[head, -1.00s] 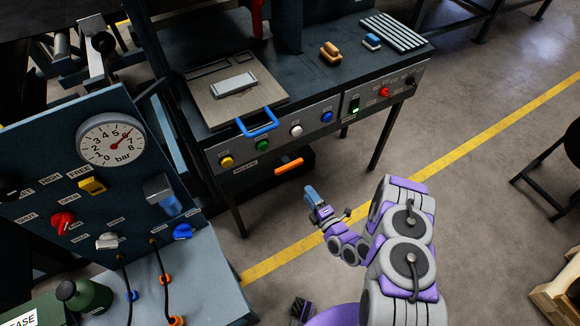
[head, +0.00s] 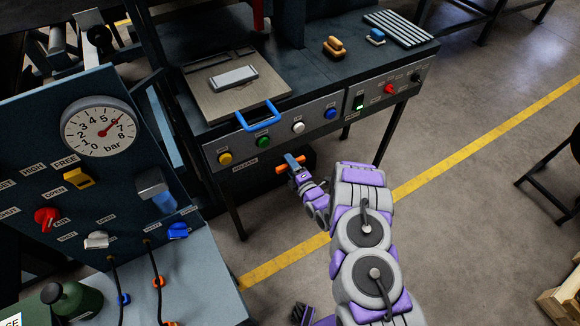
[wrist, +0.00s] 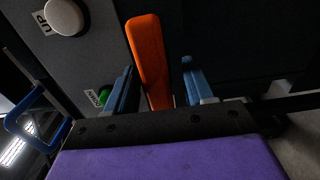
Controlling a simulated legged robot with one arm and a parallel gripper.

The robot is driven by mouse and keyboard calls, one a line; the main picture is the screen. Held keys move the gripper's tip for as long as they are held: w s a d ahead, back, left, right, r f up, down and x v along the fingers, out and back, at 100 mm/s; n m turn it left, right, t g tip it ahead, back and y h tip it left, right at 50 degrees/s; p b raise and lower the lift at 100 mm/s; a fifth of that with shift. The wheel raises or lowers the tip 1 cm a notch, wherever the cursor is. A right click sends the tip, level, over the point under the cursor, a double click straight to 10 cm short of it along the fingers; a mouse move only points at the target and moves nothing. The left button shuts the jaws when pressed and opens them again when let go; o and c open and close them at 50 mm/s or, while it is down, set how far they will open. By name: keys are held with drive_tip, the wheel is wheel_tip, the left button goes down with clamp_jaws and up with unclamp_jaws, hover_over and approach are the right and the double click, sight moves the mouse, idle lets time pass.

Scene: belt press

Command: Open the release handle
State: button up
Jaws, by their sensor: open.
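The orange release handle (head: 282,168) sticks out under the front panel of the press, to the right of a small label. My gripper (head: 293,163) is at the handle and covers its middle in the head view. In the wrist view the handle (wrist: 148,50) runs between the two blue fingers of my gripper (wrist: 157,68). The fingers are open, with a gap showing on the right side of the handle. The left finger is closer to it. I cannot tell whether either finger touches it.
Above the handle is the panel with yellow (head: 225,158), green (head: 263,141), white (head: 298,127) and blue (head: 330,112) buttons. A blue bar handle (head: 262,123) juts out over it. A gauge console (head: 40,130) stands at left.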

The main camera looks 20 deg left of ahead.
drive_tip(key=shift+w+r, duration=0.1)
drive_tip(key=shift+w, duration=0.05)
clamp_jaws()
idle(0.5)
